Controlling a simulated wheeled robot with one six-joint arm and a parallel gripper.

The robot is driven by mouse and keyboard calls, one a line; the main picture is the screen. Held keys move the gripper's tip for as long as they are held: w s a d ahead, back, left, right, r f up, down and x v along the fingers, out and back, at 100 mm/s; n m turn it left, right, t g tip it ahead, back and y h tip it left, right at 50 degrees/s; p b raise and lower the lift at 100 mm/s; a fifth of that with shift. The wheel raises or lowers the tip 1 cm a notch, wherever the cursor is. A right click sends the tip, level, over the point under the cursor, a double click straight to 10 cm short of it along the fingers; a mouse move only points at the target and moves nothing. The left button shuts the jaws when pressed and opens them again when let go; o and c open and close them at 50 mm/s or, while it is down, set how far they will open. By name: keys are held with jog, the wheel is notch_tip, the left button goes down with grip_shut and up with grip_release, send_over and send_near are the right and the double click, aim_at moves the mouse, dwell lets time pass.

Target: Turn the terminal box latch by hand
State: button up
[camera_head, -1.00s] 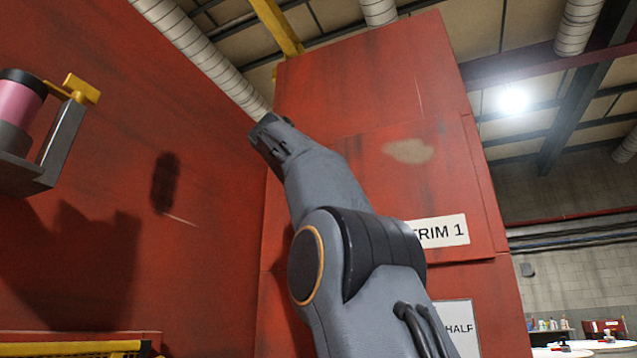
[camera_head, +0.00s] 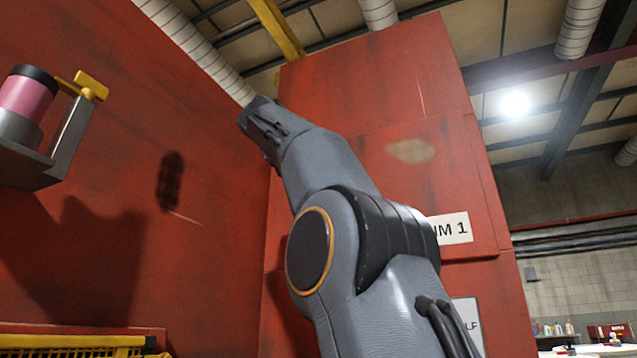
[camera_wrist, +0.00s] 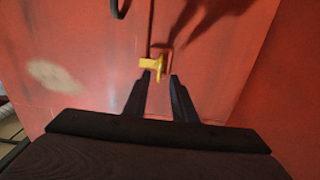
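In the wrist view, a small yellow latch (camera_wrist: 153,65) stands out from a red panel (camera_wrist: 85,45). My gripper (camera_wrist: 160,75) points at that panel with its two dark fingers apart. The latch shows just beyond the fingertips, nearer the left finger. Whether a finger touches it I cannot tell. Nothing shows held between the fingers. In the head view my arm reaches up toward the red cabinet (camera_head: 365,80); my fingers and this latch cannot be made out there.
A bracket (camera_head: 65,140) with a pink cylinder (camera_head: 28,98) and a yellow piece (camera_head: 92,85) juts out at the left in the head view. A red wall (camera_head: 130,40) stands behind it. Yellow mesh (camera_head: 75,346) lies at the lower left. The right side is more open.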

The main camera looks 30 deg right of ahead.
jog(key=v, duration=0.2)
jog(key=shift+s+a+b, duration=0.3)
dwell(0.4)
